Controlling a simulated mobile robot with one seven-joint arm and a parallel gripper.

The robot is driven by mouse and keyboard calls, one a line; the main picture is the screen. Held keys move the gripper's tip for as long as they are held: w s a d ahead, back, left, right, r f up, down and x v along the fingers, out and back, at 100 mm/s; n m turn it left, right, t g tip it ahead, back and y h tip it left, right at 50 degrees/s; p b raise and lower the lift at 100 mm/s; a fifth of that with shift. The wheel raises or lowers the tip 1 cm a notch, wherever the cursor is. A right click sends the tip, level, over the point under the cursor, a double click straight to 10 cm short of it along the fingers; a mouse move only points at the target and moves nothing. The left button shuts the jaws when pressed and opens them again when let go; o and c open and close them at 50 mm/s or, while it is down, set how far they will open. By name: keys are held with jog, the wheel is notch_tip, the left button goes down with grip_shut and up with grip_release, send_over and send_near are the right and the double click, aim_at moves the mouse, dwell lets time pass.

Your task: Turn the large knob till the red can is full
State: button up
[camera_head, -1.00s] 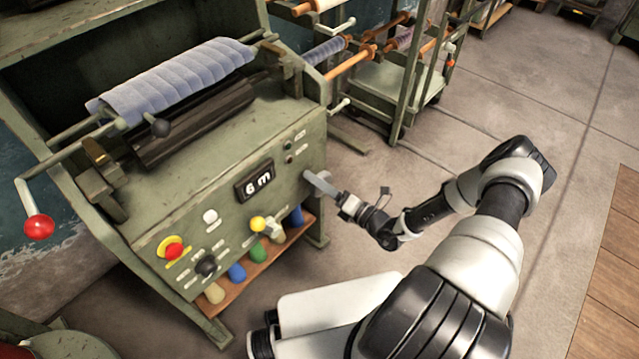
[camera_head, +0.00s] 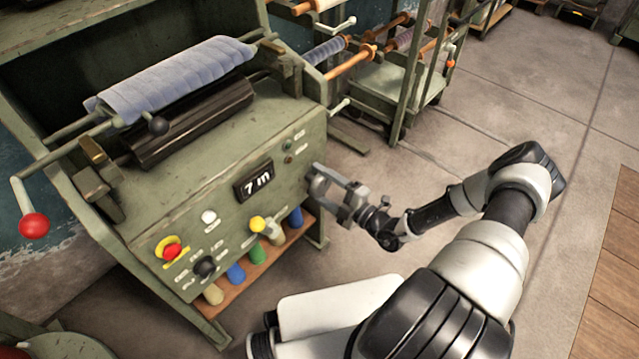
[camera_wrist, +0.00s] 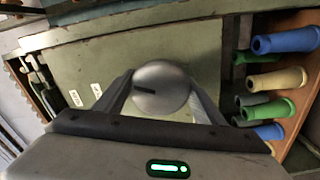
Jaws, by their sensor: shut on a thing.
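A large round grey metal knob (camera_wrist: 165,75) with a dark pointer mark sits on the green machine panel (camera_head: 215,225). My gripper (camera_wrist: 160,88) is shut on the knob, one finger on each side, as the wrist view shows. In the head view my gripper (camera_head: 319,182) is at the panel's right end and hides most of the knob. The panel's display (camera_head: 254,186) reads 7 m. I see no can that I can clearly make out as red.
Coloured spools (camera_head: 237,272) lie on a shelf below. A red-balled crank (camera_head: 34,225) sticks out left. Floor on the right is clear.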

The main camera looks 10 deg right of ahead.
jog(key=shift+s+a+f+m, duration=0.1)
jog(key=shift+s+m, duration=0.05)
jog(key=shift+m, duration=0.45)
jog(key=o, duration=1.1)
jog(key=shift+c, duration=0.2)
jog(key=p+v, duration=0.2)
jog(key=v, duration=1.5)
jog(key=shift+d, duration=0.2)
jog(key=shift+s, duration=0.1)
